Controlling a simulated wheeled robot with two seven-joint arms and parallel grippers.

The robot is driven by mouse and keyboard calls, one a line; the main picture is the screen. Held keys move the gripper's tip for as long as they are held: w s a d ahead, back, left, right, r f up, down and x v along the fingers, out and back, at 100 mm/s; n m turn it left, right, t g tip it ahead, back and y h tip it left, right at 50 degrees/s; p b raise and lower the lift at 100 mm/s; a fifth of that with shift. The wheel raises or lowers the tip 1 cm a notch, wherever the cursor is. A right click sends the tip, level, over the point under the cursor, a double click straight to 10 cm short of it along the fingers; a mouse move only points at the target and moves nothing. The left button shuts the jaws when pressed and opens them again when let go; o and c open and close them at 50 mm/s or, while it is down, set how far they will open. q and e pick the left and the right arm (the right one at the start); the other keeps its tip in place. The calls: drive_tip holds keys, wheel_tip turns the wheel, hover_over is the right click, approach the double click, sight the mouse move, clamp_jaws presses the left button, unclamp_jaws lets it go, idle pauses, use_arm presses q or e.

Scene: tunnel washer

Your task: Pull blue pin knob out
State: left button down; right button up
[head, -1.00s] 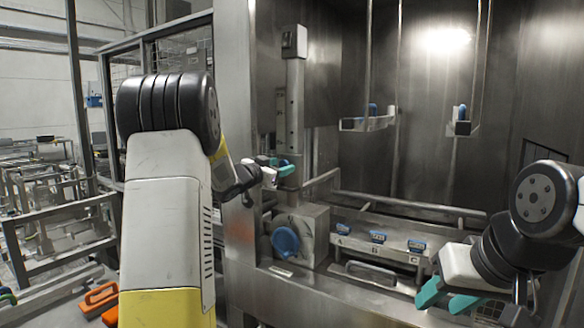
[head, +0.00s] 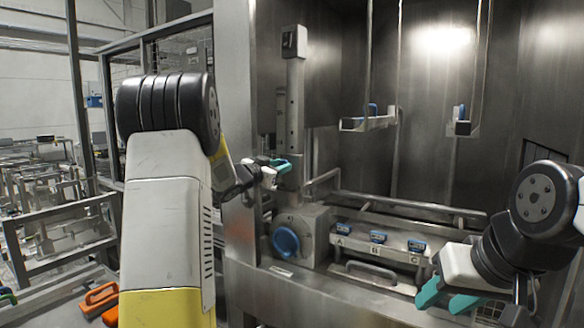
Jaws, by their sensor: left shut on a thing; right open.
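My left gripper (head: 277,166), with teal fingertips, is at the grey upright post (head: 292,120), left of the middle of the head view. It is shut on the blue pin knob (head: 263,159), of which only a small blue part shows beside the fingers. The pin itself is hidden. My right gripper (head: 446,294) is open and empty at the lower right, in front of the machine's ledge.
A round blue dial (head: 286,241) sits on a grey housing below the post. Several blue-topped parts stand on a labelled shelf (head: 365,254) to its right. Hanging brackets (head: 368,123) are behind. Orange handles (head: 102,296) lie at the lower left.

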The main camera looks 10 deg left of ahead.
idle(0.8)
use_arm(q)
drive_tip(key=shift+v, duration=1)
drive_tip(key=c, duration=1.1)
unclamp_jaws()
drive_tip(key=shift+s, duration=0.1)
drive_tip(key=shift+o, duration=0.2)
drive_tip(key=shift+a, duration=0.1)
drive_tip(key=v, duration=0.8)
